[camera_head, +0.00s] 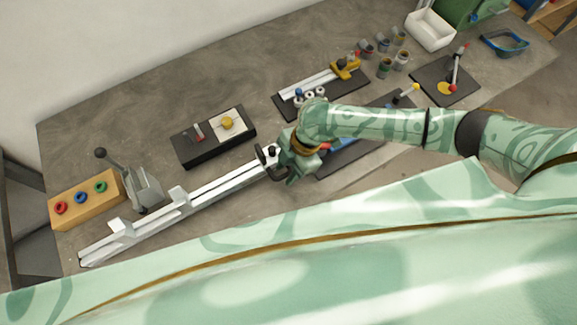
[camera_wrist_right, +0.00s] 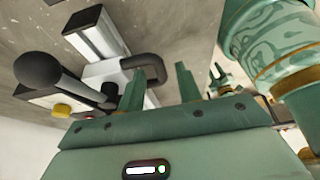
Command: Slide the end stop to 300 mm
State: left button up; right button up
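A pale metal rail (camera_head: 215,186) lies slantwise along the table's front; its far part also shows in the wrist view (camera_wrist_right: 97,34). At its right end is a grey block, which I take for the end stop (camera_wrist_right: 108,72), with a dark C-shaped handle (camera_wrist_right: 146,62) and a black ball-ended lever (camera_wrist_right: 40,70). In the head view the handle (camera_head: 266,158) shows beside my right gripper (camera_head: 279,172). My left gripper is out of view.
A grey lever device (camera_head: 142,188) and a wooden block with coloured rings (camera_head: 84,198) are at the left. A black box with a yellow knob (camera_head: 227,122) lies behind the rail. Other fixtures and cups (camera_head: 384,68) stand right.

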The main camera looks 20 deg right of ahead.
jog(key=p+v, duration=0.3)
jog(key=v, duration=1.3)
jog(key=shift+r, duration=0.15)
